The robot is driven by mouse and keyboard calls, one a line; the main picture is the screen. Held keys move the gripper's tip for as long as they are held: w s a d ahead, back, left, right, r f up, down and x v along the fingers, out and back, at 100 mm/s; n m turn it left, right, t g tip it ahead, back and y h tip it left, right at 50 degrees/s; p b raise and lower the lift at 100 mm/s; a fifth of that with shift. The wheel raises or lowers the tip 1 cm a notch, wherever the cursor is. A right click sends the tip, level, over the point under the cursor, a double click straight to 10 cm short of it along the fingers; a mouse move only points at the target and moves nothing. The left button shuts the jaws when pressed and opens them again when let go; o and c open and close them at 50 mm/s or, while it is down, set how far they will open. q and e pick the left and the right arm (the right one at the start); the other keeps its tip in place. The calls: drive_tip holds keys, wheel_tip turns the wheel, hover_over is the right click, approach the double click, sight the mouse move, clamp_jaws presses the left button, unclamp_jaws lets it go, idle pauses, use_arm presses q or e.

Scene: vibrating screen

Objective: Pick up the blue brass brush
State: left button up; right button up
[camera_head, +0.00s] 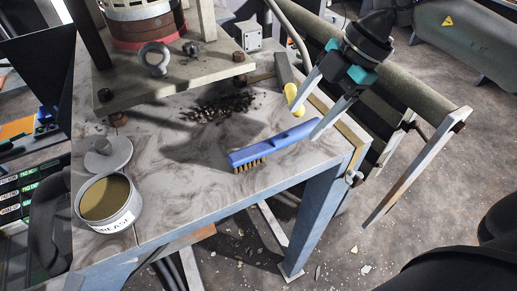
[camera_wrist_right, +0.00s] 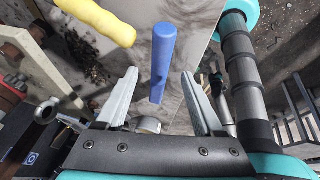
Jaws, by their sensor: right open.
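The blue brass brush (camera_head: 262,151) lies on the worn bench top with its bristles facing the lower left and its handle pointing toward the right edge. My right gripper (camera_head: 307,121) is open above the handle end, with one finger crossing in front of the handle tip in the head view. In the right wrist view, the blue handle (camera_wrist_right: 162,60) stands between the two spread fingers (camera_wrist_right: 158,78), and nothing is gripped. The bristles are hidden there. Whether a finger touches the brush, I cannot tell. My left gripper is out of view.
A yellow-handled tool (camera_head: 291,94) lies close beside my right gripper. An open grease tin (camera_head: 106,203) and its lid (camera_head: 108,154) are at the bench's left. Dark granules (camera_head: 222,107) lie behind the brush, near the machine's base plate (camera_head: 170,85). The bench front is clear.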

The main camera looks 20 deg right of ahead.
sight(292, 132)
drive_tip(key=x, duration=0.2)
drive_tip(key=p+x, duration=0.1)
drive_tip(key=x, duration=0.1)
drive_tip(key=shift+s+a, duration=0.1)
drive_tip(key=shift+a, duration=0.35)
drive_tip(key=shift+a+f, duration=0.15)
drive_tip(key=shift+f, duration=0.3)
clamp_jaws()
